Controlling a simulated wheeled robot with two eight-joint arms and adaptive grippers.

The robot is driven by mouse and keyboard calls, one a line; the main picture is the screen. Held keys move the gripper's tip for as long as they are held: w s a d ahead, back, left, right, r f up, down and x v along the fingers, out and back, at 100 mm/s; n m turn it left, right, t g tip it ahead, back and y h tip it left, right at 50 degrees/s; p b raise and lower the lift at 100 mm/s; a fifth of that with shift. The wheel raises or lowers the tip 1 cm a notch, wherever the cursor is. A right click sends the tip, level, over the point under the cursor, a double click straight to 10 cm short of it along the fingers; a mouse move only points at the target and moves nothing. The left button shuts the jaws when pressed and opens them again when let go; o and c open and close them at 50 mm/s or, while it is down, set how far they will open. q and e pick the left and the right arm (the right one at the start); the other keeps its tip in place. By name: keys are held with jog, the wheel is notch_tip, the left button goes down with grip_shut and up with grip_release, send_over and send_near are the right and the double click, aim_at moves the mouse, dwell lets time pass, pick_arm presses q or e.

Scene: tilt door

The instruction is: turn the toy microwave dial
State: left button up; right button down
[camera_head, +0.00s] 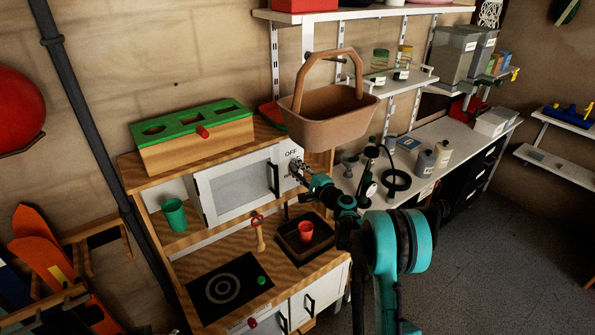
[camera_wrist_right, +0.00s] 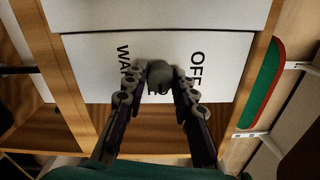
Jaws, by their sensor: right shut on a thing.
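The toy microwave (camera_head: 238,186) is a white box with a framed door and black handle, set in the wooden toy kitchen. Its control panel, lettered "OFF", is at the right of the door. In the right wrist view the white panel (camera_wrist_right: 222,75) shows "OFF" and part of a second word starting "WA". The grey dial (camera_wrist_right: 160,72) sits between the two words. My right gripper (camera_wrist_right: 160,86) is shut on the dial, with a fingertip on each side of it. In the head view my right gripper (camera_head: 298,172) is at the panel. My left gripper is not in view.
A brown basket (camera_head: 330,112) stands just above and right of the microwave. A green-topped wooden box (camera_head: 192,138) is on top of the kitchen. A green cup (camera_head: 174,215) is left of the door; a red cup (camera_head: 306,231) is in the sink below. Open floor lies at right.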

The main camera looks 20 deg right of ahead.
dwell(0.3)
jog(key=c, duration=1.2)
grip_release()
jog(key=v, duration=1.2)
